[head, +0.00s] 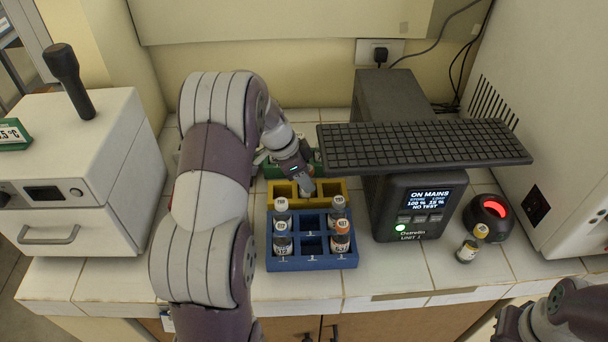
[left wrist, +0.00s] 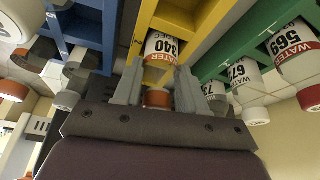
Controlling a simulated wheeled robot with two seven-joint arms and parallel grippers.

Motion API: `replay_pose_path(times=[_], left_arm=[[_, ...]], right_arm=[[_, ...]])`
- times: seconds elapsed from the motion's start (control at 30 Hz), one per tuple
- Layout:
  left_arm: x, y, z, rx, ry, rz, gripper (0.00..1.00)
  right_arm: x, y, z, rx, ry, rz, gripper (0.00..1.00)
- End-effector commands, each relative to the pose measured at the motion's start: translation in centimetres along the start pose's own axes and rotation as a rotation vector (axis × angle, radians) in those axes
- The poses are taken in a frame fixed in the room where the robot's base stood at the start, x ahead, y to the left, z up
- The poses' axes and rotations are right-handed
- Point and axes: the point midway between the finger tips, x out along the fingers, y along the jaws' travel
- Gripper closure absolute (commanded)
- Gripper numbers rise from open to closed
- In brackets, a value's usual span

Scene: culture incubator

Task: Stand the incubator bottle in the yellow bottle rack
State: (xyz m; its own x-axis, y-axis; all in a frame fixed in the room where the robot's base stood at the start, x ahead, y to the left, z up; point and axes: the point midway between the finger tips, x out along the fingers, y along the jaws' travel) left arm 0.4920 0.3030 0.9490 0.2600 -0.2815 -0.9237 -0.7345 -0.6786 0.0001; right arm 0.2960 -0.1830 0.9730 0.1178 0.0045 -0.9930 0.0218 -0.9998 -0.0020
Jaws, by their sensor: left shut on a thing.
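The yellow bottle rack (head: 335,190) stands on the tiled counter behind the blue rack; it also shows in the left wrist view (left wrist: 205,20). My left gripper (head: 304,186) is over the yellow rack. In the left wrist view my left gripper (left wrist: 157,92) is shut on a bottle with an orange cap and a label reading WATER 340 (left wrist: 161,50). The bottle's lower end is between the yellow rack's walls, in line with a compartment. Whether its base rests on the bottom is hidden. In the head view my gripper hides this bottle.
A blue rack (head: 310,263) with several bottles stands in front, a green rack (left wrist: 245,40) with several bottles behind. A black unit with a screen (head: 412,215) and overhanging grid shelf (head: 420,145) stand right. A loose bottle (head: 470,246) stands beside a red-lit device (head: 490,215).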

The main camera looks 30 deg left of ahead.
Motion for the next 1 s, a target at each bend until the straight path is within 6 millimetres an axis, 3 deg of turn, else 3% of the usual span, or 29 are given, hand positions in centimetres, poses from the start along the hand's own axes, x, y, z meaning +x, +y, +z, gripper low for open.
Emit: replay_pose_path(times=[0.2,0.23,0.3,0.67,1.0], left_arm=[[0.4,0.0,0.2,0.0,0.0,-0.001,0.9],[0.2,0.0,0.1,0.0,0.0,-0.001,0.49],[0.2,0.0,0.1,0.0,0.0,0.0,0.34],[-0.7,-0.1,-0.1,0.0,0.002,-0.003,0.34],[-9.4,-0.1,0.0,-0.001,0.001,-0.003,0.34]], right_arm=[[0.6,0.0,0.1,0.0,0.0,0.0,1.0],[0.4,0.0,0.1,0.0,0.0,0.0,1.0],[0.3,0.0,0.0,0.0,0.0,0.0,1.0],[0.0,0.0,0.0,0.0,0.0,0.0,1.0],[-0.1,0.0,0.0,0.0,0.0,0.0,1.0]])
